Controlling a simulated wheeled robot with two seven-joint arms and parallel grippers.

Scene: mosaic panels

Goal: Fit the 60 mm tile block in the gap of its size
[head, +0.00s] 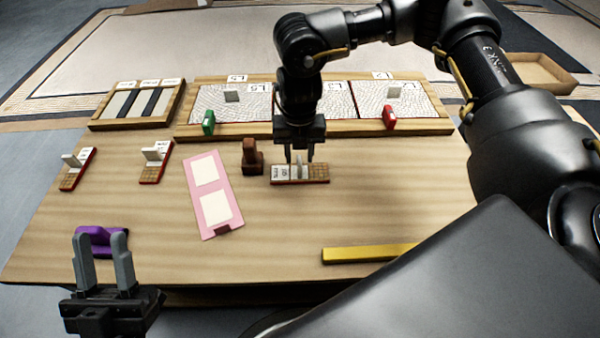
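Three tile blocks with upright pale grips and white labels lie on the table. One (318,174) is below my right gripper, one (157,165) is left of centre, and one (75,172) is at the far left. The labels are too small to read, so I cannot tell which is 60 mm. My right gripper (300,158) points down with its fingers apart, on either side of the near block's grip. My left gripper (104,262) is open and empty at the front left. A wooden frame (310,129) at the back holds patterned panels (240,105); no gap is clearly visible.
A wooden tray (99,124) with dark and light strips stands back left. A brown stamp-like object (252,160), pink card (217,218), purple object (98,234) and yellow bar (365,253) lie on the table. Green (208,122) and red (389,118) pieces stand by the frame.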

